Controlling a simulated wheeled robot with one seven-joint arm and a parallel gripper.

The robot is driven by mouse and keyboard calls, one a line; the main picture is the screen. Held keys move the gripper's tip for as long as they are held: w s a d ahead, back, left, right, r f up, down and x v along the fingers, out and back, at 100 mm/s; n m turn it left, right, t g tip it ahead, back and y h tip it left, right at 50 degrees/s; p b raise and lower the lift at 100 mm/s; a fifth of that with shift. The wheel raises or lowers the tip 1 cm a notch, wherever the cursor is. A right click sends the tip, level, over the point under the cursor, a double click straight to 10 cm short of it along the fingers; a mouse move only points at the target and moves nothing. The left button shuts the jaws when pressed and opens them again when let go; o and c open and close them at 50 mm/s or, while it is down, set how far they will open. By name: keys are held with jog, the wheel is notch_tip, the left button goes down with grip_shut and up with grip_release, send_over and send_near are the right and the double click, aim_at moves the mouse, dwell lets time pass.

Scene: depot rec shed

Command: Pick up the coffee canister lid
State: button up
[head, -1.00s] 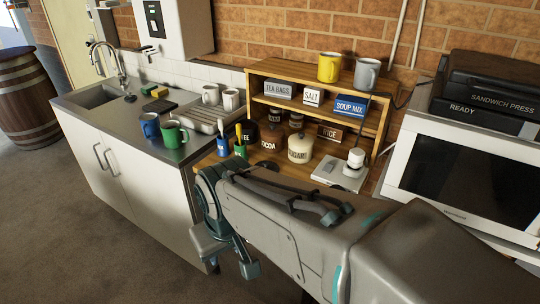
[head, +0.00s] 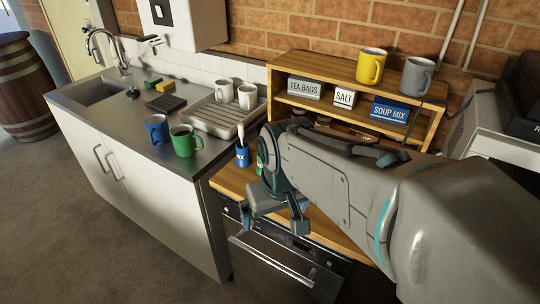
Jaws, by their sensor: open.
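My gripper (head: 276,214) is open and empty, in front of the wooden counter (head: 232,182) and over its front edge in the picture. I cannot make out the coffee canister or its lid; my arm covers the part of the counter where the canisters stood a second ago.
A wooden shelf (head: 438,118) holds signs, a yellow mug (head: 371,66) and a grey mug (head: 417,75). Left are blue (head: 156,129) and green (head: 185,141) mugs and a drying rack (head: 218,116). A blue cup (head: 242,156) stands near my gripper. A microwave (head: 478,132) is at right.

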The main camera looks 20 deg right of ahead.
jog(key=w+d+f+n+g, duration=0.1)
jog(key=w+d, duration=0.4)
jog(key=w, duration=0.3)
jog(key=w+d+n+g+p, duration=0.1)
jog(key=w+d, duration=0.4)
jog(key=w, duration=0.2)
jog(key=w+d+f+n+g, duration=0.1)
jog(key=w+d, duration=0.4)
jog(key=w, duration=0.3)
jog(key=f, duration=0.8)
jog(key=shift+a+f+p, duration=0.2)
jog(key=shift+f+p, duration=0.05)
jog(key=shift+p, duration=0.15)
jog(key=f, duration=0.2)
jog(key=f+p, duration=0.1)
jog(key=f, duration=0.1)
jog(key=shift+s+d, duration=0.2)
jog(key=shift+d, duration=0.2)
jog(key=shift+f, duration=0.65)
jog(key=c, duration=1.3)
jog(key=shift+s, duration=0.15)
jog(key=shift+c, duration=0.8)
